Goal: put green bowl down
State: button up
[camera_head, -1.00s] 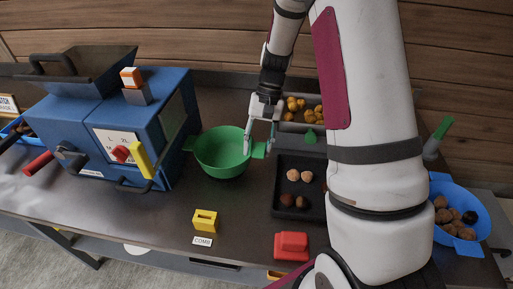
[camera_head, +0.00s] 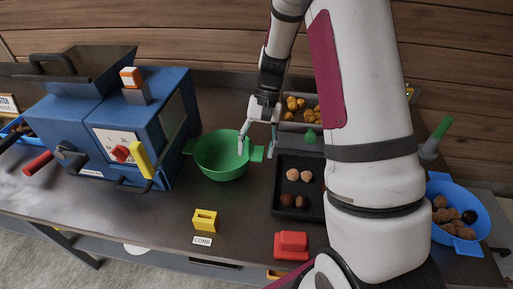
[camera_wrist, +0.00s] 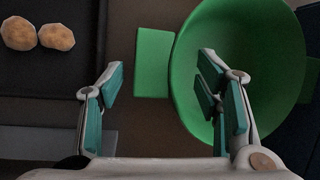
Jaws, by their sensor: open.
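The green bowl (camera_head: 221,166) stands upright on the dark counter, just right of the blue machine. It is empty, with a tab handle on each side. My gripper (camera_head: 257,150) is open above the bowl's right handle. In the wrist view the green bowl (camera_wrist: 240,20) fills the right side, and its handle (camera_wrist: 153,62) shows between the two spread fingers of my gripper (camera_wrist: 158,72). One finger is over the bowl's inside and the other is outside, beyond the handle. Nothing is held.
The blue machine (camera_head: 112,130) with a yellow lever stands close on the left. A yellow block (camera_head: 205,220) and red block (camera_head: 291,246) sit in front. A blue bowl (camera_head: 455,210) is far right.

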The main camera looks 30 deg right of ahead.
jog(key=v, duration=1.2)
jog(key=s+a+r+n+t+h, duration=0.1)
jog(key=s+a+r, duration=0.3)
jog(key=s+r, duration=0.15)
jog(key=s+a+r+n+t+h, duration=0.1)
jog(key=s+a+r+n+t, duration=0.1)
jog(key=s, duration=0.9)
jog(key=s+a+r+n+t+h, duration=0.2)
jog(key=s+a, duration=0.2)
jog(key=s, duration=0.7)
jog(key=shift+r+n+t, duration=0.3)
jog(key=shift+n+t, duration=0.1)
jog(key=shift+s+r, duration=0.1)
jog(key=shift+t, duration=0.6)
notch_tip(320, 180, up, 6)
jog(key=p, duration=0.4)
jog(key=shift+p, duration=0.3)
